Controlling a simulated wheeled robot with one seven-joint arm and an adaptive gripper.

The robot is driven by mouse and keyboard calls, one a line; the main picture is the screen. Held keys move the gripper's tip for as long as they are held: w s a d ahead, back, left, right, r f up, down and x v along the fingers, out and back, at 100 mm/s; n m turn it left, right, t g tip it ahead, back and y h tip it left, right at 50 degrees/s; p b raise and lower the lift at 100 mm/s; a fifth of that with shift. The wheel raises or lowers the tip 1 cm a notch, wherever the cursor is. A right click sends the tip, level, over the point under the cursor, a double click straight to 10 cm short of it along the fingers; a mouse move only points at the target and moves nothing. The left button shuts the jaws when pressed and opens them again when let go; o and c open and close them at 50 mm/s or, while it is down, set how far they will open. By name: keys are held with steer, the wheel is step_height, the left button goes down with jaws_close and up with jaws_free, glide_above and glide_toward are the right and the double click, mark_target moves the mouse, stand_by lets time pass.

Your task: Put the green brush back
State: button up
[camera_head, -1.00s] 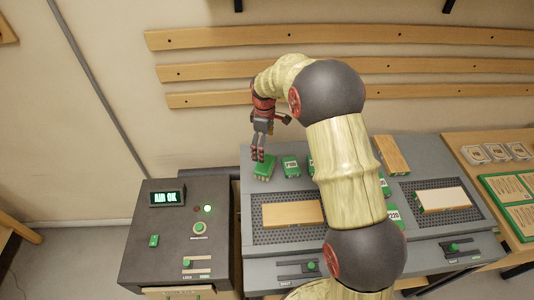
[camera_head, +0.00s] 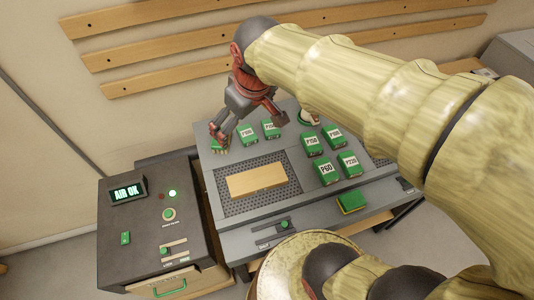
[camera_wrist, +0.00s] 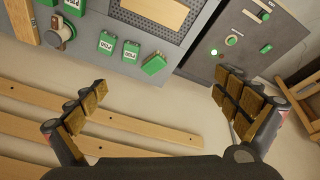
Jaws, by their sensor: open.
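The green brush (camera_head: 220,144), a green block with a tan underside, sits at the back left corner of the grey bench. One finger of my gripper partly covers it in the head view. It seems to be the unlabelled green block (camera_wrist: 154,64) in the wrist view, just beyond the space between the fingers. My gripper (camera_head: 248,126) is open, with its jaws (camera_wrist: 160,84) wide apart and nothing between them. It hangs above the back left of the bench.
Several labelled green blocks (camera_head: 325,171) stand on the bench. A wooden board (camera_head: 256,179) lies on the perforated mat (camera_head: 232,206). An unlabelled green block with a yellow underside (camera_head: 350,202) lies near the front edge. The grey control cabinet (camera_head: 140,215) stands left. Wooden rails (camera_head: 190,66) line the wall.

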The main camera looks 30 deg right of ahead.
steer(key=s+m+t, duration=0.1)
steer(key=s+m, duration=0.2)
steer(key=s, duration=0.8)
steer(key=shift+f+t, duration=0.3)
steer(key=shift+f, duration=0.05)
